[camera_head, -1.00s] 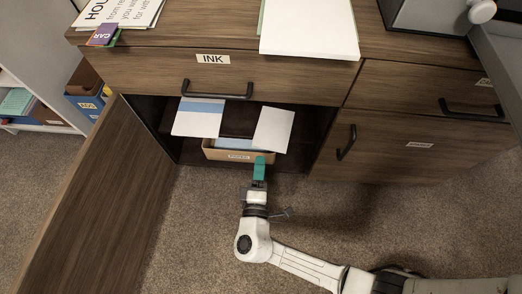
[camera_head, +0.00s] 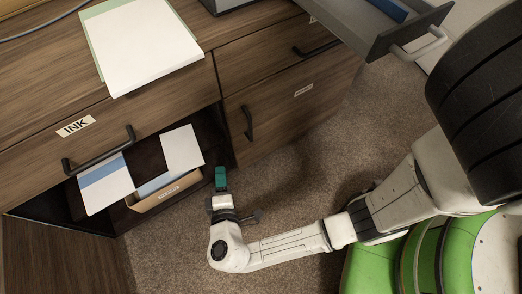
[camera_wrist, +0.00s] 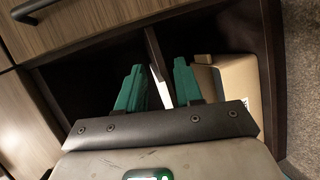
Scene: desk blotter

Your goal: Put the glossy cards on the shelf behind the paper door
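Two flat cards jut from the open cabinet compartment under the INK drawer: a white and blue card (camera_head: 105,183) and a plain white card (camera_head: 182,150). I cannot tell which are the glossy cards. A cardboard box (camera_head: 167,197) with a label sits low in that compartment, and it shows at the right in the wrist view (camera_wrist: 232,82). My gripper (camera_head: 221,179), with green fingers, is outside the cabinet, right of the box. In the wrist view my gripper (camera_wrist: 157,80) has its fingers apart; a narrow white edge (camera_wrist: 160,86) shows between them, not visibly gripped.
The INK drawer (camera_head: 110,135) is shut above the compartment. A shut labelled door (camera_head: 290,105) is to the right. A grey drawer (camera_head: 375,30) stands open at upper right. Stacked paper (camera_head: 145,45) lies on the cabinet top. Carpet (camera_head: 310,180) is clear before the cabinet.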

